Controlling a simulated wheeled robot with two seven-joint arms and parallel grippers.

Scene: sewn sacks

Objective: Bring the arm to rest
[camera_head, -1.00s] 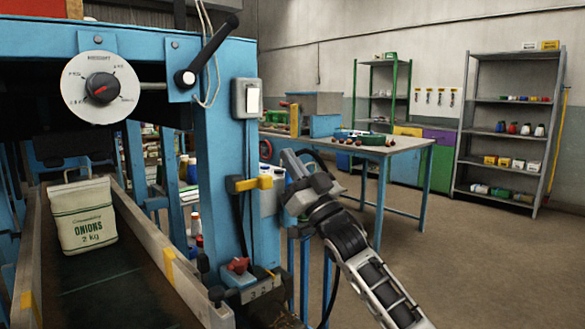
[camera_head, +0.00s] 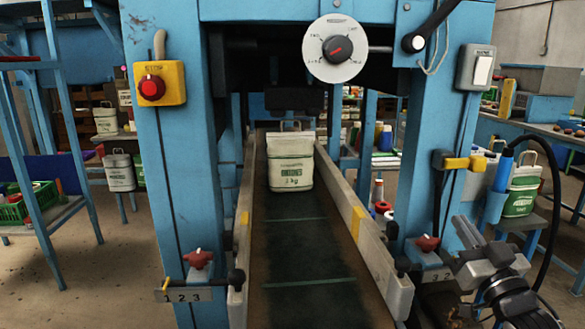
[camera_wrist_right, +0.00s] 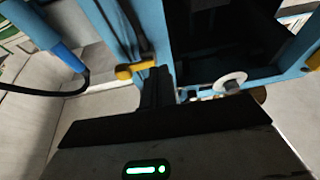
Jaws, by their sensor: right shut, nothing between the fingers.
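My right gripper (camera_head: 466,232) is at the lower right of the head view, in front of the blue machine frame (camera_head: 180,200). It is shut and empty. In the right wrist view its closed fingers (camera_wrist_right: 157,88) point toward a blue post with a yellow lever (camera_wrist_right: 135,69). In the head view this yellow lever (camera_head: 465,163) is above the gripper; I cannot tell the exact gap. My left gripper is not in view.
A white onion sack (camera_head: 291,172) stands upright on the dark conveyor (camera_head: 285,245) between side rails. A red stop button (camera_head: 152,88) is on the left post. A green-and-white sack (camera_head: 520,190) and a blue-handled tool with a black cable (camera_head: 503,170) are at right.

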